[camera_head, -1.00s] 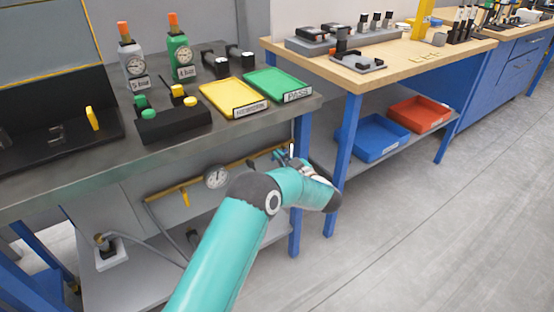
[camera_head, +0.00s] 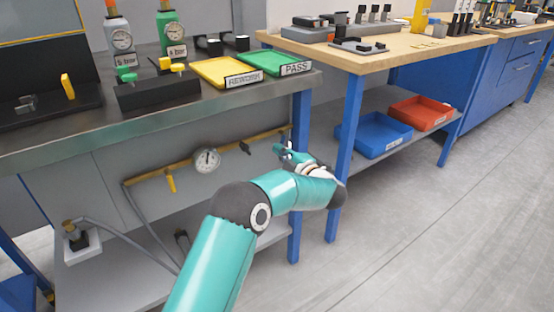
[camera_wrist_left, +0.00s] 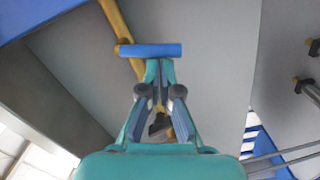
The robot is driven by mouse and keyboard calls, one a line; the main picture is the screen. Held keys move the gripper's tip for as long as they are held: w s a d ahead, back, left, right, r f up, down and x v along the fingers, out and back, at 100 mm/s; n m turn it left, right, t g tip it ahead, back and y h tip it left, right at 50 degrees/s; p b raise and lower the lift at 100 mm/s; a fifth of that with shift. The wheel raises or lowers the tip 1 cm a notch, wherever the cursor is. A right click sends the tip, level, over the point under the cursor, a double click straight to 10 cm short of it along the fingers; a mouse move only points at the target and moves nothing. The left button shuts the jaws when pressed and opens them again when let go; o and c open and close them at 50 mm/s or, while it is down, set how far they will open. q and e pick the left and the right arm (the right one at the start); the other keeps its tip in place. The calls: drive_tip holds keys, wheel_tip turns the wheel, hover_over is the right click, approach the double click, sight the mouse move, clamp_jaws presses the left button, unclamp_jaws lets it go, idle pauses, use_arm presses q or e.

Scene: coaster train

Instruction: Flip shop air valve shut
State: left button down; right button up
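A blue bar handle (camera_wrist_left: 150,50) sits on the yellow pipe (camera_wrist_left: 122,32) in the left wrist view, lying crosswise to the pipe. In the head view the yellow pipe (camera_head: 140,179) runs under the steel bench, with a round gauge (camera_head: 206,160) and a yellow lever (camera_head: 171,183) hanging down. My left gripper (camera_wrist_left: 160,64) has its fingertips together at the near edge of the blue handle; I cannot tell if they touch it. It also shows in the head view (camera_head: 281,149), near the pipe's right end, where the handle is not clear. My right gripper is out of view.
The steel bench top (camera_head: 60,142) overhangs the pipe. Blue bench legs (camera_head: 297,205) stand close beside my left arm. A blue tray (camera_head: 375,136) and red tray (camera_head: 420,113) lie on the shelf at right. The floor at right is clear.

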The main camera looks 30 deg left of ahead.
use_arm(q)
drive_tip(key=n+b, duration=0.1)
drive_tip(key=w+f+n+b, duration=0.1)
drive_tip(key=n, duration=0.1)
drive_tip(key=shift+w+d+f+b, duration=0.1)
drive_tip(key=shift+d+b, duration=0.15)
drive_tip(key=shift+b, duration=0.15)
drive_tip(key=shift+w+d, duration=0.1)
idle(0.4)
